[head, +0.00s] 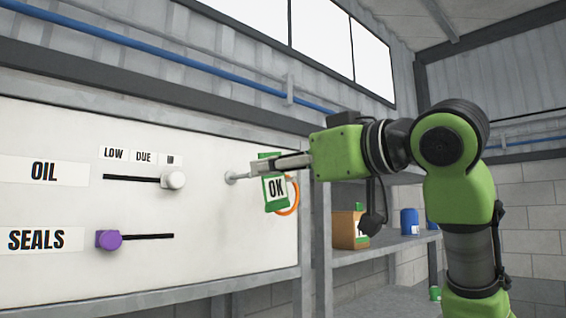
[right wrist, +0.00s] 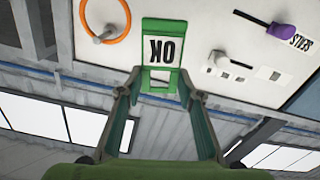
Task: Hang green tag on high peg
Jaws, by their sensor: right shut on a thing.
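The green tag (head: 276,190) has a white face marked OK and hangs below my right gripper (head: 262,167). In the right wrist view, which is upside down, the tag (right wrist: 162,50) sits between the fingertips of my right gripper (right wrist: 160,77), which is shut on its slotted end. A grey peg (head: 236,177) sticks out of the white board just left of the tag. Its tip runs up to the tag and fingers, and I cannot tell whether it passes through the slot. My left gripper is not in view.
An orange ring (head: 293,197) shows behind the tag; in the right wrist view the ring (right wrist: 104,12) hangs around another peg (right wrist: 103,36). The board (head: 60,130) has a white slider knob (head: 173,180) and a purple one (head: 109,240). A shelf (head: 375,260) stands right.

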